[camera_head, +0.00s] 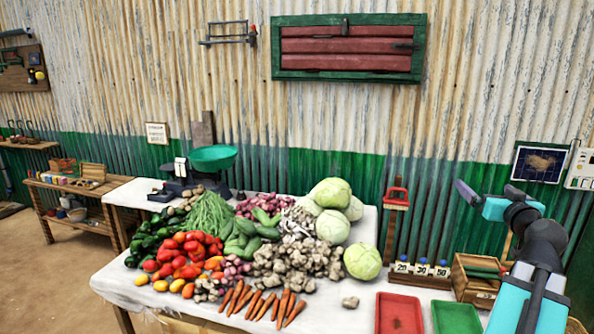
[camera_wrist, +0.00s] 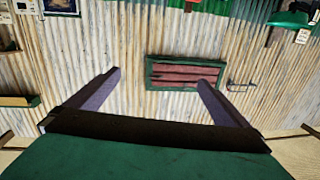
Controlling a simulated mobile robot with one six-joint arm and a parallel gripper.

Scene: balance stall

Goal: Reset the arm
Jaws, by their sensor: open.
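My arm (camera_head: 540,262) rises at the right of the head view, over the right end of the stall table. My gripper (camera_wrist: 159,76) shows in the wrist view with its two fingers spread wide apart and nothing between them. It points toward the corrugated wall, and the red shutter with a green frame (camera_wrist: 185,76) lies in view beyond the fingers. In the head view the gripper is up in the air, clear of the table goods, near the wall at the right. The wrist view looks upside down.
The table's white cloth (camera_head: 115,280) bears heaped vegetables. A scale with a green pan (camera_head: 213,158) stands behind them. A red tray (camera_head: 399,314), a green tray (camera_head: 456,318), a wooden box (camera_head: 478,287) and numbered weights (camera_head: 421,268) are close by my arm.

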